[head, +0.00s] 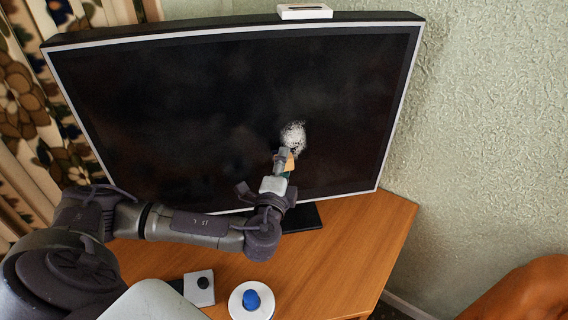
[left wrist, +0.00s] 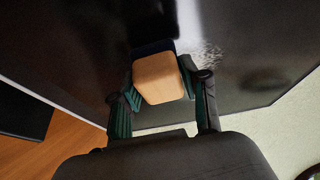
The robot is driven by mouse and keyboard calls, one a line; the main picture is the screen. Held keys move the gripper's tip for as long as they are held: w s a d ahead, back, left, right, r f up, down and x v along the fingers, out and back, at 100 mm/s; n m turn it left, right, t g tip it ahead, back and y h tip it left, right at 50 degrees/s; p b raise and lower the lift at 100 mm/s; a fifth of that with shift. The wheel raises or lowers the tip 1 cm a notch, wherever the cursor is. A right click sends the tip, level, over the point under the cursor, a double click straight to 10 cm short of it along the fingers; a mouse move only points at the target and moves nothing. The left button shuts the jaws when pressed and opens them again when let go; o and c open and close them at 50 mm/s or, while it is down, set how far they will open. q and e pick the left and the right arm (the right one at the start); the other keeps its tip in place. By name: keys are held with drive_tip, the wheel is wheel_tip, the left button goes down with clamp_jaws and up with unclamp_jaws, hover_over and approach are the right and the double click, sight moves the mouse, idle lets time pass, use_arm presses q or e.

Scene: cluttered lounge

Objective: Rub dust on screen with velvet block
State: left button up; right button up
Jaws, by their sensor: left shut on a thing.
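The screen (head: 180,110) is a large dark panel with a silver frame, standing on a wooden table. A whitish dust patch (head: 293,138) lies on its right half; it also shows at the upper right in the left wrist view (left wrist: 208,55). My left gripper (head: 284,165) is in front of the screen, just below the dust. It is shut on the velvet block (left wrist: 158,78), which has a tan wooden body and a dark face toward the screen. The block is close to the screen; I cannot tell whether it touches. My right gripper is not in view.
The wooden table (head: 345,245) has free room at its right. A white dish with a blue knob (head: 251,300) and a small pale box with a dark knob (head: 200,287) stand at the front. A white box (head: 304,12) sits on the screen's top edge. An orange chair (head: 525,295) is at lower right.

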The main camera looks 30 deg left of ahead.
use_arm(q)
drive_tip(key=shift+w+a+b, duration=0.3)
drive_tip(key=shift+w+a, duration=0.35)
drive_tip(key=shift+w, duration=0.05)
idle(0.3)
